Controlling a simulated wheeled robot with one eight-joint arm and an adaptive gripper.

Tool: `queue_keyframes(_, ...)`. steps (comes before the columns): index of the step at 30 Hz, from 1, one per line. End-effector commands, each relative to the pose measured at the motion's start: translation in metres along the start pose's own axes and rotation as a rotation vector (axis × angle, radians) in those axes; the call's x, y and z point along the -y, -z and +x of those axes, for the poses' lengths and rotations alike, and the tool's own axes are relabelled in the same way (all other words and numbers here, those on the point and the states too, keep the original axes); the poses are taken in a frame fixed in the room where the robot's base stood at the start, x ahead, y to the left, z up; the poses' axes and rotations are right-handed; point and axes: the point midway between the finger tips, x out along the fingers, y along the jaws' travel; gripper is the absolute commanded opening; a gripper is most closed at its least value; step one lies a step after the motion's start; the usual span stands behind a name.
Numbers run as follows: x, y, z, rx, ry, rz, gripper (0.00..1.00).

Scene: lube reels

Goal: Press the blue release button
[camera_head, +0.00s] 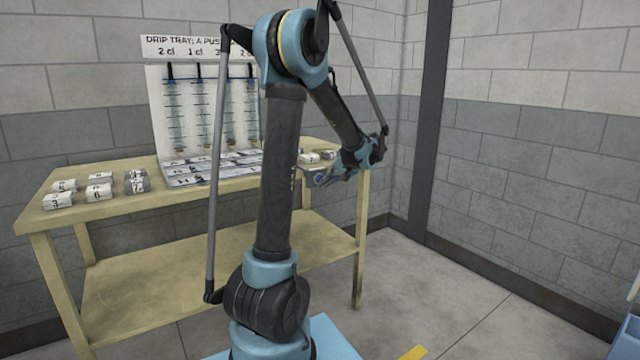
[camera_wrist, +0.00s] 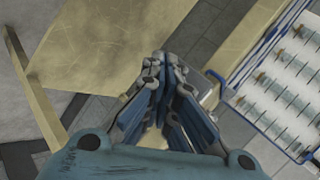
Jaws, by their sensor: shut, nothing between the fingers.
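My gripper (camera_head: 324,180) is at the end of the bent arm, by the right end of the wooden bench in the head view. In the wrist view its blue and grey fingers (camera_wrist: 166,72) are together with nothing held. A white upright board with a row of graduated tubes (camera_head: 158,125) stands on the bench. Its blue-edged frame and tubes show at the right of the wrist view (camera_wrist: 283,92), apart from the fingers. A small pale block (camera_wrist: 211,92) is partly hidden behind the fingers. I cannot make out a blue release button in either view.
The wooden bench (camera_head: 120,192) has a lower shelf (camera_head: 150,275). Several numbered grey-white blocks (camera_head: 100,192) lie on its left part. Numbered flat plates (camera_head: 200,178) lie before the board. A dark post (camera_head: 428,130) stands at the wall corner.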

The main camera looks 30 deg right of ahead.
Motion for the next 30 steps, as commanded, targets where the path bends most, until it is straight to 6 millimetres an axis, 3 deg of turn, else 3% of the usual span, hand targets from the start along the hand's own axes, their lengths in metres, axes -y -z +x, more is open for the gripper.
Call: queue_keyframes(30,0.0040,0.0036,0.0054,0.001,0.000,-0.001,0.00)
